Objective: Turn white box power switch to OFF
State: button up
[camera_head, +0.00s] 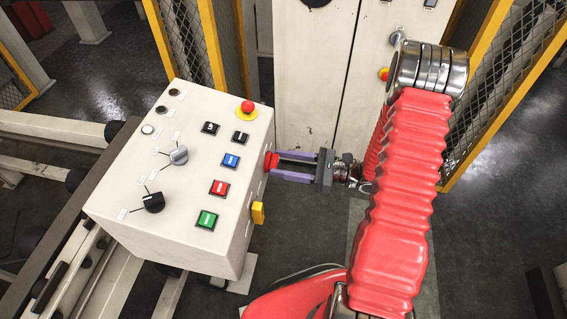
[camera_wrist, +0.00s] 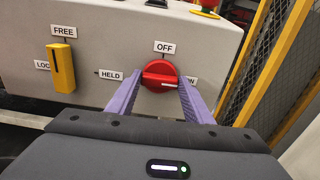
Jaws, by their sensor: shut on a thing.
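The white box (camera_head: 155,225) stands left of my arm in the head view. Its red rotary power switch (camera_wrist: 160,76) is on the side face, in the middle of the wrist view; in the head view only its edge (camera_head: 271,161) shows. An OFF label (camera_wrist: 165,47) sits above the switch. The handle lies about level, with its white mark pointing right, toward a label partly hidden by my right finger and ending in "N". My gripper (camera_wrist: 161,82) is shut on the red switch, one purple finger on each side. In the head view, the gripper (camera_head: 278,165) reaches in from the right.
A yellow lever (camera_wrist: 62,68) with a FREE label is left of the switch. A HELD label (camera_wrist: 110,75) lies between them. A red emergency button (camera_head: 247,108), several push buttons and knobs cover the top. A yellow-framed mesh fence (camera_head: 510,80) stands at right.

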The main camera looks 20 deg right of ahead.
jog(key=shift+n, duration=0.3)
jog(key=n, duration=0.4)
jog(key=shift+s, duration=0.1)
jog(key=shift+s+a+f+n, duration=0.1)
jog(key=shift+n, duration=2.1)
jog(key=shift+s+a+f+n, duration=0.1)
jog(key=shift+f+n, duration=0.05)
jog(key=shift+n, duration=2.05)
jog(key=shift+f+n, duration=0.1)
jog(key=shift+n, duration=2.1)
jog(key=o, duration=1)
jog(key=shift+o, duration=0.2)
jog(key=shift+r, duration=0.1)
jog(key=shift+d, duration=0.2)
